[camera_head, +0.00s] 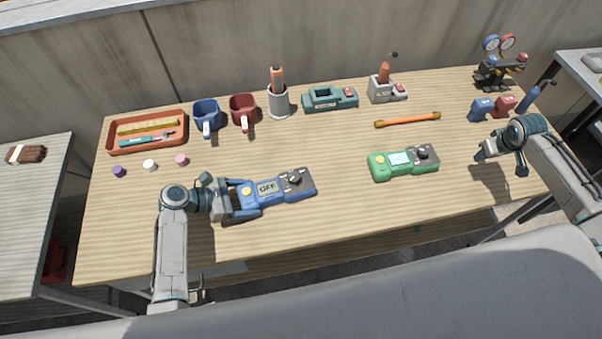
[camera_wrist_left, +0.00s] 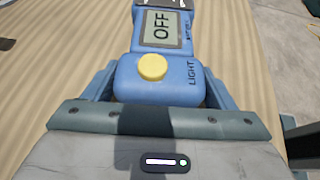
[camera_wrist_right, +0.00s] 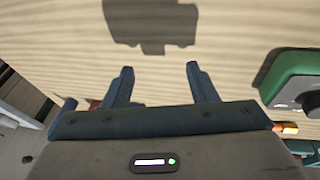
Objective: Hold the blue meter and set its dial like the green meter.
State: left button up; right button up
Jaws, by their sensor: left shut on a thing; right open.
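The blue meter (camera_head: 275,190) lies on the table at the front middle. Its screen reads OFF and its dark dial (camera_head: 295,179) is at its right end. My left gripper (camera_head: 243,195) is shut on the left end of the blue meter, beside its yellow button; the left wrist view shows the fingers on both sides of the meter's body (camera_wrist_left: 185,80). The green meter (camera_head: 404,162) lies to the right, with a lit screen too small to read and a dark dial (camera_head: 421,153). My right gripper (camera_head: 500,164) is open and empty, right of the green meter, which shows partly in the right wrist view (camera_wrist_right: 292,75).
An orange tray (camera_head: 147,148), blue mug (camera_head: 206,114), red mug (camera_head: 243,110), grey cup (camera_head: 279,103), teal tool (camera_head: 330,98) and grey holder (camera_head: 382,90) stand along the back. An orange bar (camera_head: 408,119) lies behind the green meter. Wood between the meters is clear.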

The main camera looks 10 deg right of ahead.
jog(key=w+a+r+n+t+y, duration=0.25)
jog(key=w+a+r, duration=0.25)
jog(key=w+a, duration=0.55)
jog(key=w+a+r+n+t+y, duration=0.2)
jog(key=w+a+r+n+y, duration=0.15)
jog(key=a+r, duration=0.7)
jog(key=w+a+r+n+t+y, duration=0.25)
jog(key=w+a+r+y, duration=0.2)
jog(key=a+r, duration=0.65)
jog(key=n+g+y, duration=0.6)
jog(key=n+g, duration=0.3)
jog(key=n, duration=0.1)
send_near(297, 176)
jog(key=shift+g+h, duration=0.25)
jog(key=shift+g, duration=0.15)
jog(key=x, duration=0.9)
jog(key=shift+w+r, duration=0.25)
jog(key=shift+w, duration=0.05)
jog(key=c, duration=1)
